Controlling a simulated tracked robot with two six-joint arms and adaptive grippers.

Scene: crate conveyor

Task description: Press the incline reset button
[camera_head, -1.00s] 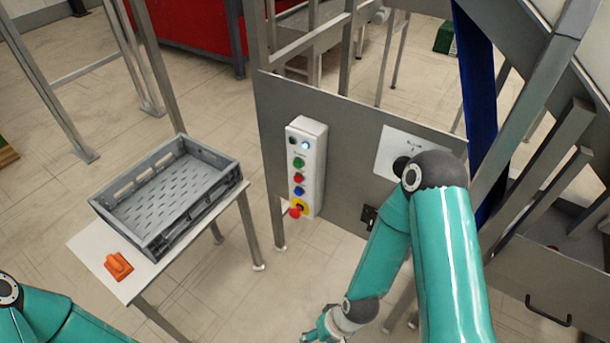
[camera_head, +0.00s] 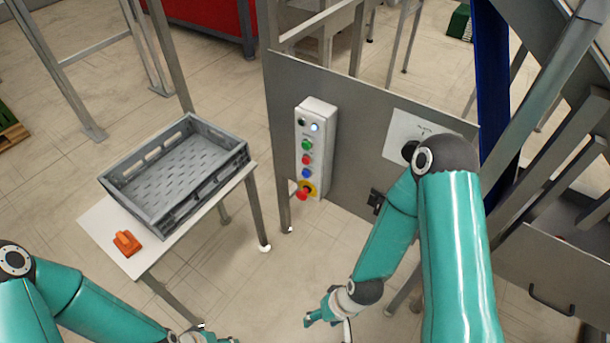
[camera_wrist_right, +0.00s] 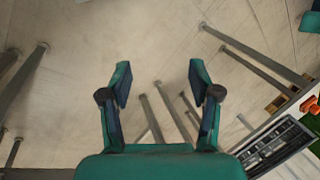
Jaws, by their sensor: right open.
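A white control box (camera_head: 327,118) is mounted on a grey panel. Its front has a black switch (camera_head: 302,122), a lit white-blue button (camera_head: 315,127), a green button (camera_head: 306,144), a red button (camera_head: 306,160), a blue button (camera_head: 306,173) and a red mushroom button on yellow (camera_head: 302,194). The labels are too small to read, so I cannot tell which is incline reset. My right gripper (camera_head: 318,318) is below the box, apart from it. The right wrist view shows its fingers (camera_wrist_right: 160,82) open and empty. My left gripper (camera_head: 210,338) is partly cut off at the bottom edge.
A grey crate (camera_head: 225,163) sits on a white table (camera_head: 97,222) at left, beside an orange object (camera_head: 127,243). The grey panel (camera_head: 352,165) stands behind the box, with metal framing at right. Floor between table and panel is open.

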